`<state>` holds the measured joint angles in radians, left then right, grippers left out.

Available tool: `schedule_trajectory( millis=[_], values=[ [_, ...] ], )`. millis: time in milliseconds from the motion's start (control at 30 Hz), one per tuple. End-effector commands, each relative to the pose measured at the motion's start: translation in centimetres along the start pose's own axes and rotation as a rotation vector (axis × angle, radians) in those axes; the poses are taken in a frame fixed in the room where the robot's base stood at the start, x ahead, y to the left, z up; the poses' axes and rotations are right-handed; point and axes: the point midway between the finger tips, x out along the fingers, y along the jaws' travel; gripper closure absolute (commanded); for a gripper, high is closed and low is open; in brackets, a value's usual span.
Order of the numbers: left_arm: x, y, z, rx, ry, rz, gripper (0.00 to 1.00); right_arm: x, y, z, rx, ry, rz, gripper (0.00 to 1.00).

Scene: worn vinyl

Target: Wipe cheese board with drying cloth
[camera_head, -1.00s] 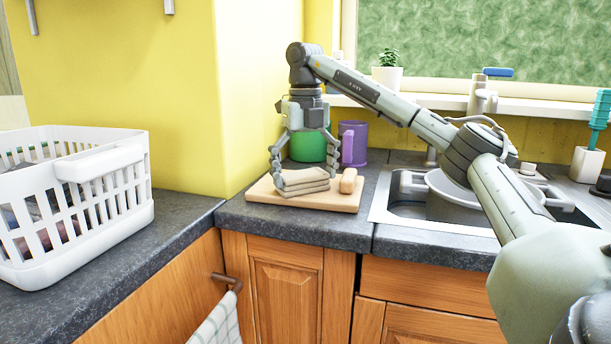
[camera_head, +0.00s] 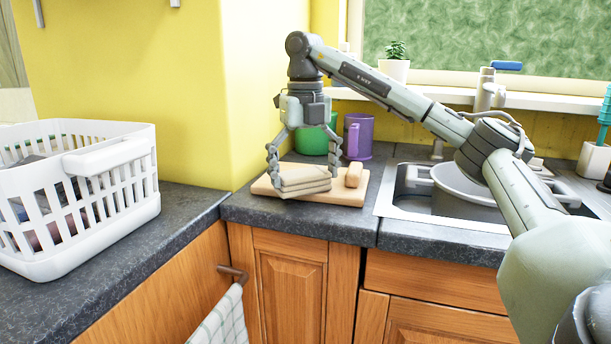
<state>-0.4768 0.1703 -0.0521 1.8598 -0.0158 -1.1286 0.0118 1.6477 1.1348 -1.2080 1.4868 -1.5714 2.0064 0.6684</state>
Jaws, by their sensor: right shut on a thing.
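The cheese board (camera_head: 347,197) is a flat light wooden board on the dark corner counter. A folded grey-beige cloth (camera_head: 303,181), which looks like the drying cloth, lies on its left and middle part. My right gripper (camera_head: 303,170) points down from above and is shut on the cloth, with a finger at each side. The cloth seems to rest on the board and hides part of it. A small tan block (camera_head: 354,174) sits on the board just right of the cloth. My left gripper is not in view.
A green mug (camera_head: 312,142) and purple mug (camera_head: 357,137) stand behind the board. A sink with a grey pot (camera_head: 462,186) is at right. A white basket (camera_head: 95,215) stands on the left counter. A checked towel (camera_head: 222,322) hangs below the counter.

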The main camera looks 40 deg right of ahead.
Motion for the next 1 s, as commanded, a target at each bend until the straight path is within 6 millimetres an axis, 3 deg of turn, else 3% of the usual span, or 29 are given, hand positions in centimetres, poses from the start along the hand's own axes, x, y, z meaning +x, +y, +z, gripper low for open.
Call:
schedule_trajectory(
  millis=[200,700,1000],
  values=[
    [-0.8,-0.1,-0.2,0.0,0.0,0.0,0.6,-2.2,0.0,0.0,0.0,-0.003,0.001,0.29],
    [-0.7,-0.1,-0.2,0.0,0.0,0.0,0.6,-6.0,0.0,0.0,-0.001,-0.004,0.001,0.29],
    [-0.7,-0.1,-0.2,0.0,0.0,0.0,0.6,-6.6,0.0,0.0,0.0,-0.002,0.001,0.29]
  ],
)
